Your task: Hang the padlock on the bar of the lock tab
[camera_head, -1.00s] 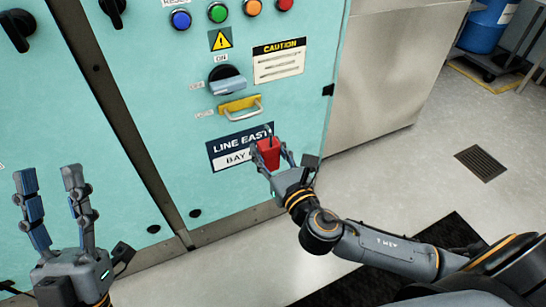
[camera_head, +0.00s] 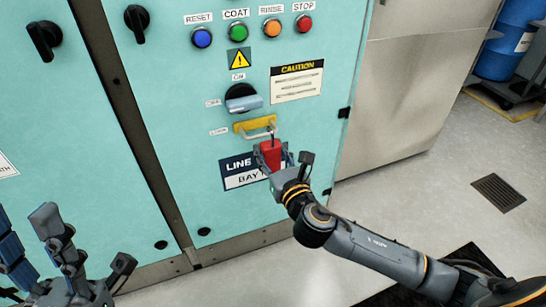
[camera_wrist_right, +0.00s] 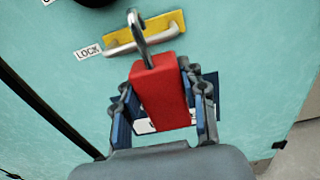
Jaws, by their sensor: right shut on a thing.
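The padlock (camera_head: 270,156) has a red body and a metal shackle. My right gripper (camera_head: 271,160) is shut on the sides of its body, just below the yellow lock tab (camera_head: 241,127) on the teal cabinet. In the right wrist view the padlock's body (camera_wrist_right: 158,92) stands between the fingers (camera_wrist_right: 163,110) with its shackle (camera_wrist_right: 137,30) pointing up. The shackle overlaps the tab's silver bar (camera_wrist_right: 128,46); I cannot tell whether it is around the bar or only in front of it. My left gripper (camera_head: 25,225) is open and empty at the lower left, partly cut off.
A rotary switch (camera_head: 243,98) sits just above the tab, with coloured buttons (camera_head: 238,32) higher up. A blue-and-white line sign (camera_head: 238,172) lies behind the right gripper. Black knobs (camera_head: 137,20) stick out at the upper left.

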